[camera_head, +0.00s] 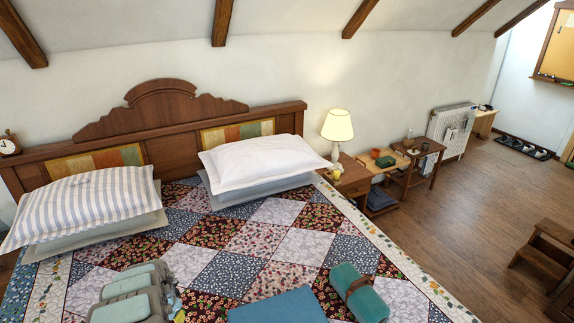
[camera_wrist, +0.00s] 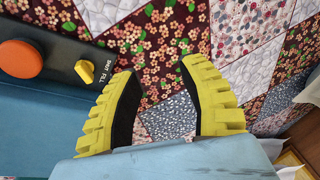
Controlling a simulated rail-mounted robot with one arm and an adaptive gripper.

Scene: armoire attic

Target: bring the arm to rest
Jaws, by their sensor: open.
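In the head view I cannot make out my gripper clearly.
In the wrist view a dark panel with an orange knob (camera_wrist: 20,58) and a yellow knob (camera_wrist: 84,71) lies left of the fingers. On the bed are pillows (camera_head: 255,156), a blue flat item (camera_head: 278,306) and a teal roll (camera_head: 357,292). A lamp (camera_head: 337,127) stands beside it.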

